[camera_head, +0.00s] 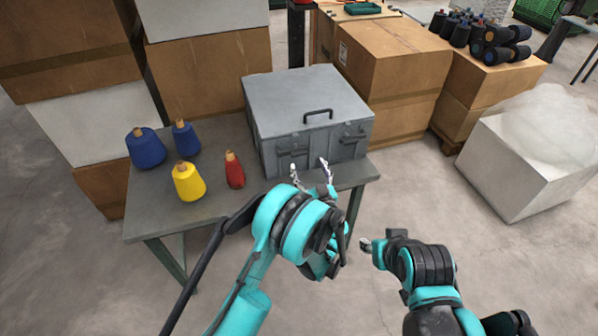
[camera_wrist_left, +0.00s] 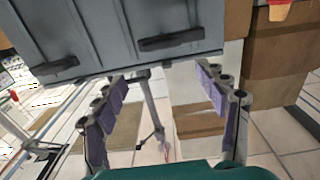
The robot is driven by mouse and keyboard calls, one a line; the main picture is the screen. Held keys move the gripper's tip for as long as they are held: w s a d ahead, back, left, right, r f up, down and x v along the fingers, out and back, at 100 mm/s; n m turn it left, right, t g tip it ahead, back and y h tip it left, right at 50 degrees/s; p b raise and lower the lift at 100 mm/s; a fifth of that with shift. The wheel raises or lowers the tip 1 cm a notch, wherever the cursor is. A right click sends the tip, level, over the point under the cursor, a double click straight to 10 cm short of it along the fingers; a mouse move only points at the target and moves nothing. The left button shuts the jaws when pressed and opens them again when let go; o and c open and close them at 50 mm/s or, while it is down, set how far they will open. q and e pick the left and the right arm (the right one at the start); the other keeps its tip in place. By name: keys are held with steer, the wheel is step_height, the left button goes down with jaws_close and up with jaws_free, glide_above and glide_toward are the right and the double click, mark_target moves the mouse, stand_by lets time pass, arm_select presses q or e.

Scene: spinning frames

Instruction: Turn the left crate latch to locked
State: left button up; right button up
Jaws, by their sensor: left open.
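A grey metal crate (camera_head: 300,98) stands on the table with its lid down. Its left latch (camera_head: 292,153) is a dark bar lying about level on the front face. The right latch (camera_head: 354,138) is similar. In the left wrist view, which looks upside down, the left latch (camera_wrist_left: 172,40) is the bar nearer the middle, and the right latch (camera_wrist_left: 55,66) is at the left. My left gripper (camera_head: 310,170) is open and empty in front of the crate, just below the left latch, fingers apart (camera_wrist_left: 160,82). My right gripper (camera_head: 368,245) is low, away from the crate.
Blue spools (camera_head: 146,148), a yellow spool (camera_head: 188,183) and a red spool (camera_head: 234,172) stand left of the crate on the grey table (camera_head: 150,215). Cardboard boxes (camera_head: 395,65) are behind. A white bin (camera_head: 520,170) stands right, with clear floor before it.

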mark_target(300, 155)
arm_select(q)
steer(key=w+a, duration=0.1)
steer(key=w, duration=0.1)
steer(key=w+f+b, duration=0.1)
steer(key=w, duration=0.1)
steer(key=w+a+b, duration=0.1)
steer(key=w, duration=0.1)
steer(key=shift+w+a+f, duration=0.3)
steer(key=shift+w+a, duration=0.05)
steer(key=shift+w, duration=0.05)
jaws_close()
